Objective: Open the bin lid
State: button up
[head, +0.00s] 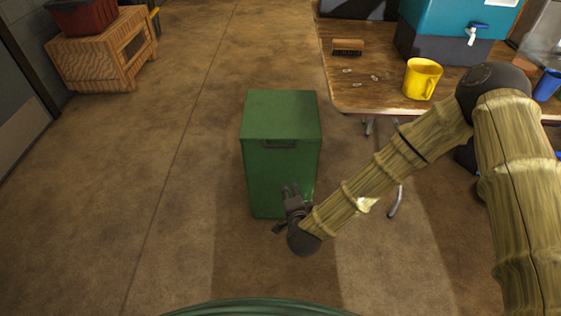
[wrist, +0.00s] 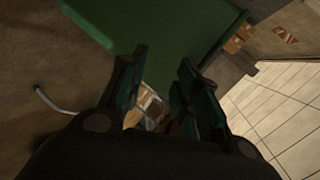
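The green bin (head: 262,180) stands on the floor in the middle of the head view. Its flat green lid (head: 281,112) is down on top, with a dark handle (head: 279,144) at the upper front. My gripper (head: 290,188) is in front of the bin's lower front face, below the handle, and hides part of that face. In the wrist view my gripper (wrist: 163,75) has its two fingers apart with nothing held between them. A green face of the bin (wrist: 170,30) fills the top of that view. Whether a fingertip touches the bin I cannot tell.
A wooden table (head: 385,97) stands at the right, with a brush (head: 348,46), a yellow mug (head: 422,79) and a teal dispenser (head: 452,28). A wooden crate (head: 100,55) with a red box (head: 82,17) is at far left. The floor left of the bin is clear.

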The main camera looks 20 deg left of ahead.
jog(key=w+a+r+m+t+b, duration=0.3)
jog(key=w+a+r+m+b, duration=0.1)
jog(key=w+a+r+m, duration=0.15)
jog(key=b+x, duration=0.1)
jog(key=x, duration=1)
jog(key=shift+d+f+n+h, duration=0.15)
jog(key=shift+f+n+h, duration=0.05)
jog(key=shift+n+h, duration=0.25)
jog(key=shift+w, duration=0.1)
jog(key=shift+c, duration=0.2)
grip_shut()
